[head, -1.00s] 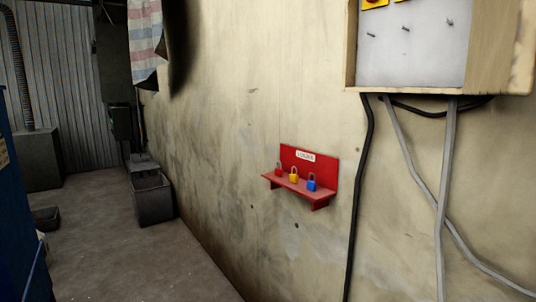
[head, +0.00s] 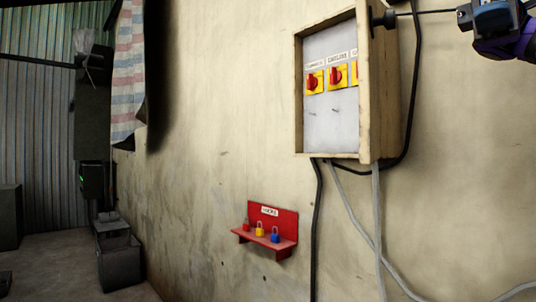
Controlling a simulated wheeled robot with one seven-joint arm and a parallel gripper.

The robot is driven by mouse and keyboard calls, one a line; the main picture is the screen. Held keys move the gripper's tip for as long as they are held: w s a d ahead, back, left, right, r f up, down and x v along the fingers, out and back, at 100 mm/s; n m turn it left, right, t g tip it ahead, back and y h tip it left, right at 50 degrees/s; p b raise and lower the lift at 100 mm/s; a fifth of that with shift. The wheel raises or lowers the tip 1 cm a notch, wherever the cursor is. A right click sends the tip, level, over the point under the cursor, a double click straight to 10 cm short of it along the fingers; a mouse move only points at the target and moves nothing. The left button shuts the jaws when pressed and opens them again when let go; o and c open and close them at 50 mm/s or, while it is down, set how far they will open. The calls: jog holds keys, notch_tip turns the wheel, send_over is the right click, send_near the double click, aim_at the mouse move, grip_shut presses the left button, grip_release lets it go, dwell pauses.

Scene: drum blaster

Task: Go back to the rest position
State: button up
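A dark and purple part (head: 500,28) at the top right corner of the head view looks like the end of my arm, cut off by the picture edge. No gripper fingers can be made out, so I cannot tell whether it is open or shut. It appears right of the wall-mounted switch box (head: 383,95). A thin dark rod runs left from it to a black round fitting (head: 385,18) on the box's side. Whether they touch is unclear.
Red-and-yellow rotary switches (head: 337,76) sit inside the box. A red wall shelf (head: 284,222) holds red, yellow and blue padlocks (head: 260,230). Cables (head: 317,235) hang below the box. Dark bins (head: 120,262) stand on the floor at left.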

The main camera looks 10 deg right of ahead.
jog(key=a+f+m+t+h, duration=0.3)
jog(key=a+f+t, duration=0.2)
jog(key=f, duration=0.4)
jog(key=a+f+m+t+h, duration=0.2)
jog(key=a+f+t, duration=0.35)
jog(key=f, duration=0.45)
jog(key=w+d+f+t+h, duration=0.1)
jog(key=f+h, duration=0.4)
jog(key=f, duration=0.6)
jog(key=w+d+f+t+h, duration=0.1)
jog(key=w+d+f+h, duration=0.1)
jog(key=f+h, duration=0.4)
notch_tip(320, 180, down, 6)
jog(key=shift+d+r, duration=0.1)
jog(key=shift+d, duration=0.45)
